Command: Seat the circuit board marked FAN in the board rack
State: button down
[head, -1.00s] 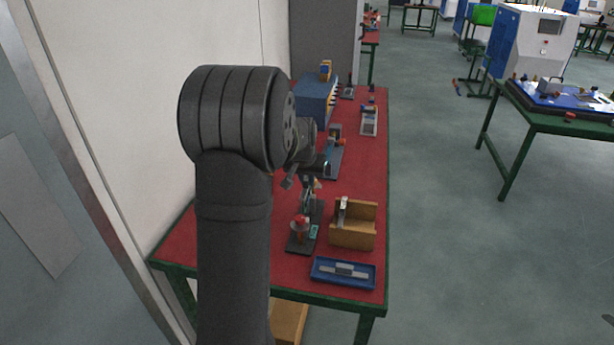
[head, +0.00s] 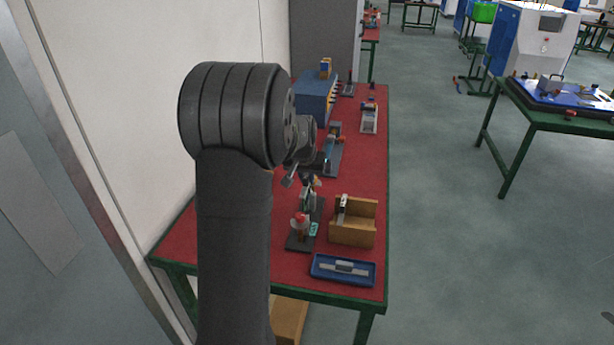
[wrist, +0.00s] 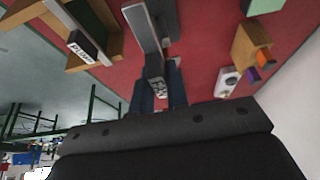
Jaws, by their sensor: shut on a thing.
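The FAN board shows edge-on in the wrist view as a long grey strip with a black FAN label block (wrist: 155,88). My gripper (wrist: 158,98) is shut on it at the label end. In the head view my gripper (head: 311,181) is small and partly hidden by my wrist, with the board (head: 307,200) seemingly below it; whether the board touches anything beneath is unclear. The wooden board rack (head: 366,235) stands to the right of the gripper, with one board (head: 343,206) upright at its left side. In the wrist view the rack (wrist: 105,15) holds a board labelled PUMP (wrist: 86,45).
A dark stand with a red-topped part (head: 300,225) is left of the rack. A blue tray (head: 320,277) with a grey bar lies in front. Behind are a blue box (head: 313,100) and other fixtures. Red tabletop (head: 362,165) is free behind the rack.

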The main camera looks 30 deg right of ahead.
jog(key=shift+f, duration=3.85)
jog(key=c, duration=1.3)
grip_release()
jog(key=v, duration=1.7)
jog(key=shift+s+a+r, duration=0.1)
jog(key=shift+r, duration=0.05)
jog(key=x, duration=1.7)
jog(key=shift+f, duration=0.2)
jog(key=shift+r, duration=0.15)
